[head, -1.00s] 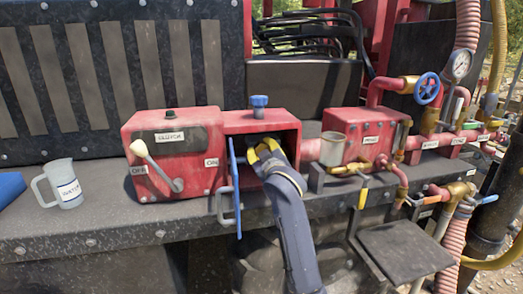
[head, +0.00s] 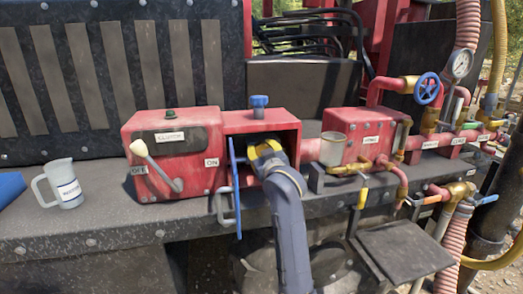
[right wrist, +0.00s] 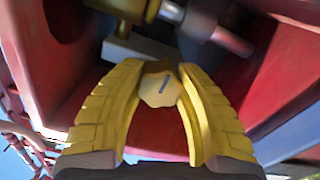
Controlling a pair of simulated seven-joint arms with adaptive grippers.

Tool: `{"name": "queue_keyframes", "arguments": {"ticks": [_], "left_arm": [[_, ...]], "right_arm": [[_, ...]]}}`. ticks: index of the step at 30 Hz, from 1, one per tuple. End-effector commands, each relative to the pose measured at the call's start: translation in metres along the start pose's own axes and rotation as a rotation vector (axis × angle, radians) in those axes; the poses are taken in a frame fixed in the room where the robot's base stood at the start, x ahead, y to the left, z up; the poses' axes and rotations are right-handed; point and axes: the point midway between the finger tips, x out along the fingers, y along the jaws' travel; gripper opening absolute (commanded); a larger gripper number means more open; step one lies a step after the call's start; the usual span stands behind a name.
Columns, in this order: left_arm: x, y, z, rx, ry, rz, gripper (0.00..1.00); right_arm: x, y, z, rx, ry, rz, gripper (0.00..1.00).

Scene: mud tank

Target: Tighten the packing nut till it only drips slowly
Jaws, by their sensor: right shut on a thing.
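My right gripper (head: 263,152) reaches into the open front of the red housing (head: 262,122). In the right wrist view its two yellow fingers (right wrist: 165,72) are shut on a pale brass, many-sided nut (right wrist: 158,92), which looks like the packing nut. A short dark mark shows on the nut's face. A brass fitting and a grey metal shaft (right wrist: 198,27) sit just beyond it. In the head view my gripper and the housing hide the nut. No drip of water can be made out in either view. My left gripper is not in view.
A blue door (head: 235,185) hangs open at the housing's left edge, close to my right wrist. A clutch box with a pale lever (head: 150,162) stands left of it. A labelled jug (head: 64,184) is on the ledge. Pipes and a blue handwheel (head: 427,88) crowd the right.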

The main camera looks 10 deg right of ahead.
Motion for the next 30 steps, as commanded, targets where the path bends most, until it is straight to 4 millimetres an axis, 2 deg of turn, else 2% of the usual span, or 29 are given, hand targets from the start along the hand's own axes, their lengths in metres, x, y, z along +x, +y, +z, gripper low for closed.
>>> {"name": "queue_keyframes", "arguments": {"ticks": [1, 9, 20, 23, 30], "left_arm": [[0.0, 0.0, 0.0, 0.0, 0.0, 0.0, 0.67], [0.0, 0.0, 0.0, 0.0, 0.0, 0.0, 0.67], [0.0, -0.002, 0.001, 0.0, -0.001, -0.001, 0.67], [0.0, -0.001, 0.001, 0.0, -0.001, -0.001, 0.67], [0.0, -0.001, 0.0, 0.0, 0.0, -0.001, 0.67]], "right_arm": [[0.001, 0.0, 0.005, -0.003, -0.011, 0.0, 0.35], [0.0, 0.0, 0.003, -0.002, -0.006, 0.0, 0.64], [-0.007, -0.001, 0.002, -0.001, -0.003, -0.001, 0.64], [-0.018, 0.0, 0.001, -0.001, -0.002, -0.001, 0.64], [-0.06, -0.001, 0.001, 0.0, -0.002, -0.001, 0.64]]}}
